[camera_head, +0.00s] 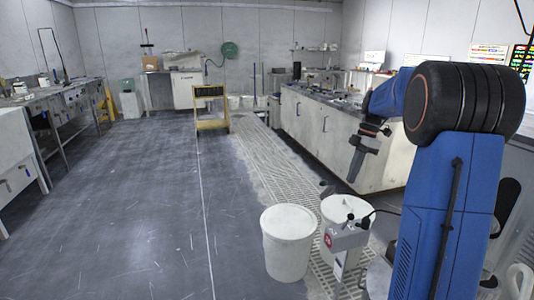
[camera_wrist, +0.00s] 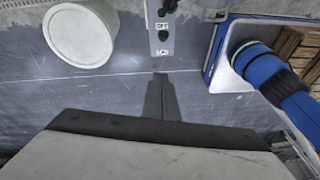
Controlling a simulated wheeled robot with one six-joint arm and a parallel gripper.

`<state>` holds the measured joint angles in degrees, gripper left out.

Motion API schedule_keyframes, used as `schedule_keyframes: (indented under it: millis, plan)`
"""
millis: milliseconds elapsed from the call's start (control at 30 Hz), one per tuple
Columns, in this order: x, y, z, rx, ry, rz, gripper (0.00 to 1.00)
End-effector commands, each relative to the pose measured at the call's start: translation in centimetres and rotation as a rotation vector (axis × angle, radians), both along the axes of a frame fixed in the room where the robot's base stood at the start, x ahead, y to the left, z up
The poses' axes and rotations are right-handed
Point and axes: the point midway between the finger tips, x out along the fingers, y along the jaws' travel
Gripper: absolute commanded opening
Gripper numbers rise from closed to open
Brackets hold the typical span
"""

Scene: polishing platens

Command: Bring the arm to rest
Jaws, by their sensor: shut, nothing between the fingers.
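My blue and black arm is bent at the right of the head view, with its far end reaching down toward the middle. My gripper (camera_head: 354,170) points downward in front of the white cabinet bench (camera_head: 335,140) and holds nothing. In the wrist view my gripper (camera_wrist: 160,80) shows as two dark fingers pressed together, with bare grey floor around the tips. Its tips are apart from the buckets.
Two white buckets (camera_head: 288,243) (camera_head: 347,209) stand on and beside the floor grating; one bucket also shows in the wrist view (camera_wrist: 80,35). A grey control box (camera_head: 346,241) is close by. A yellow-framed stand (camera_head: 211,108) is farther back. Open floor (camera_head: 130,200) lies left.

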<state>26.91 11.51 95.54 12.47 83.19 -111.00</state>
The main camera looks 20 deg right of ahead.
Motion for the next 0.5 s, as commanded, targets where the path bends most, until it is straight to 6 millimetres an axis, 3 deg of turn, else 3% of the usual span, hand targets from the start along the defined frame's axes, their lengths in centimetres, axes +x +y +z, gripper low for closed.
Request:
schedule_keyframes:
  millis: [233, 500]
  plan:
    - [-1.7, 2.4, 1.1, -0.033, 0.001, -0.079, 0.0]
    - [-7.0, 8.3, 2.8, -0.11, -0.007, -0.319, 0.0]
